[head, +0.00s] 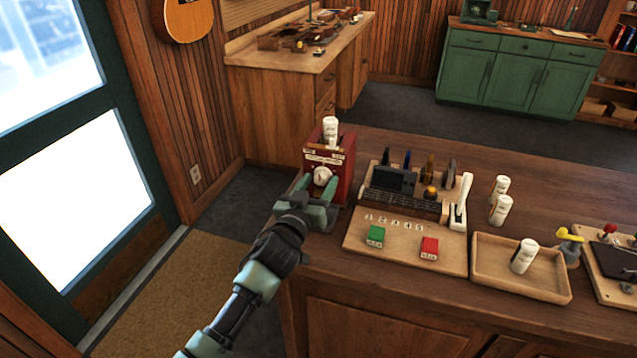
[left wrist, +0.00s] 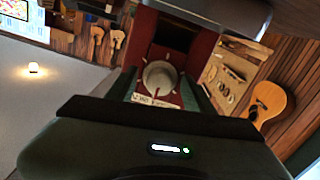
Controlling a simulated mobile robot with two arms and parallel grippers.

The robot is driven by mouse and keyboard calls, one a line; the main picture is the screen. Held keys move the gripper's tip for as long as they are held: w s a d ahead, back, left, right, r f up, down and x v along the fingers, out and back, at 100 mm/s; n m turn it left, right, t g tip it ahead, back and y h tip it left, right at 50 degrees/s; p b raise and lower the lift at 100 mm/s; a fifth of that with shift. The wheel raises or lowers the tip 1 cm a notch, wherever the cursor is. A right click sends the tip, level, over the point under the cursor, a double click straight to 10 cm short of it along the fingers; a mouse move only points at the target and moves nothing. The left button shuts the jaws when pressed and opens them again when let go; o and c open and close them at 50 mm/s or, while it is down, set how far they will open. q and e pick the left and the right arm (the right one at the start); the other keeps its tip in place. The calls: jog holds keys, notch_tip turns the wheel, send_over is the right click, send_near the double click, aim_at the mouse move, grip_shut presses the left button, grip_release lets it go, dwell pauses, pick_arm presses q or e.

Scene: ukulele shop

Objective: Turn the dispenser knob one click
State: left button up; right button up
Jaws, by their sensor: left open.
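The red dispenser (head: 343,163) stands at the left end of the wooden counter, with a white bottle (head: 330,128) upright at its top. Its round pale knob (head: 322,177) is on the front face. My left gripper (head: 318,192) is open just in front of the knob, its green fingers to either side and slightly below. In the left wrist view the knob (left wrist: 160,76) is seen straight on against the red face, between the fingers; I cannot tell whether they touch it. My right gripper is not in view.
Right of the dispenser is a wooden board (head: 380,256) with a dark device, a green box (head: 375,236) and a red box (head: 429,248). Further right are white bottles and a wooden tray (head: 490,281). A door stands at the left.

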pick_arm(q)
jog(key=shift+s+r, duration=0.1)
grip_shut()
jog(key=shift+r, duration=0.1)
dwell(0.3)
jog(key=shift+r+m, duration=0.1)
jog(key=shift+m, duration=0.9)
jog(key=m+p, duration=0.1)
jog(key=m, duration=0.2)
jog(key=shift+m, duration=0.3)
jog(key=m, duration=0.5)
jog(key=shift+a+r+m+p, duration=0.1)
jog(key=shift+r+m+p, duration=0.1)
jog(key=shift+m+p, duration=0.2)
